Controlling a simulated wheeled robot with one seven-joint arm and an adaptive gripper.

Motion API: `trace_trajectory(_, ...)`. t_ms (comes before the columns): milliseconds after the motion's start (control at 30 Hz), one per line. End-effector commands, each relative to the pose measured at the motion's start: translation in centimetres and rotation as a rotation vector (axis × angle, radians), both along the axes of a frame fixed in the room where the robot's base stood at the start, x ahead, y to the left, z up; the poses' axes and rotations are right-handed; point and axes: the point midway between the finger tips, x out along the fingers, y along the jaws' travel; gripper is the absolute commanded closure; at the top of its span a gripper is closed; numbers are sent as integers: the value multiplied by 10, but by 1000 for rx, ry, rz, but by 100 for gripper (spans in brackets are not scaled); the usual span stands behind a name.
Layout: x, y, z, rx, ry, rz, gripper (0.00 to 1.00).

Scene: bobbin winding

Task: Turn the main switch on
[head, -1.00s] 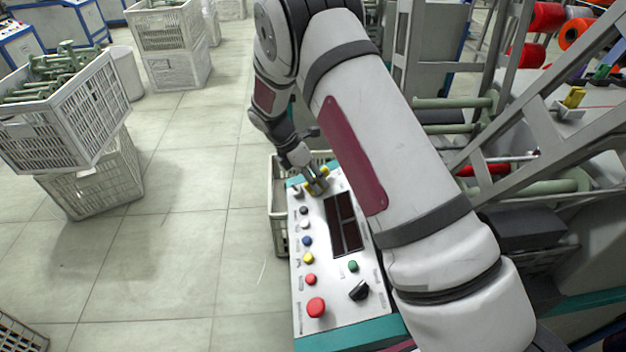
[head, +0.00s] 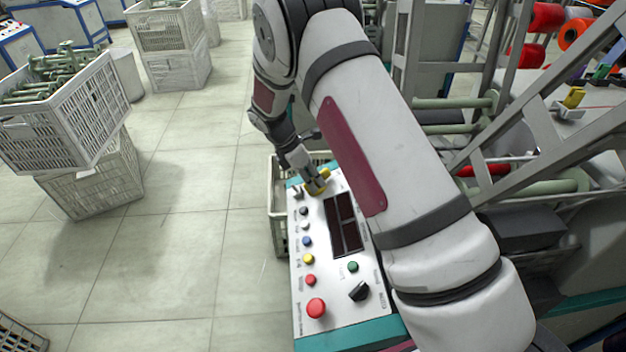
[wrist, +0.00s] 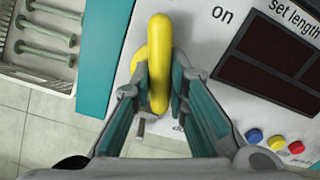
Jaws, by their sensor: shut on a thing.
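The main switch is a yellow handle (wrist: 158,62) on the white top of the control panel (head: 335,290). In the wrist view the handle stands upright in the picture, with part of a yellow round base behind its left side. The word "on" is printed to its right. My gripper (wrist: 158,90) has a finger on each side of the handle and is shut on it. In the head view my gripper (head: 315,182) is at the panel's far end, and it partly hides the yellow switch (head: 318,188).
The panel carries a dark display (head: 343,224), several coloured buttons, a red button (head: 316,308) and a black knob (head: 359,291). A crate (head: 277,205) stands against its left side. Machine frames fill the right.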

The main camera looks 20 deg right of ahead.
Motion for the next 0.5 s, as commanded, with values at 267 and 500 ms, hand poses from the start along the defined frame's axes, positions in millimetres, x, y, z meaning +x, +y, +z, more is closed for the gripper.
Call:
trace_trajectory(267, 0, 1, 0, -20, -104, -221, 100)
trace_trajectory(500, -1, 1, 0, -38, -198, -429, 100)
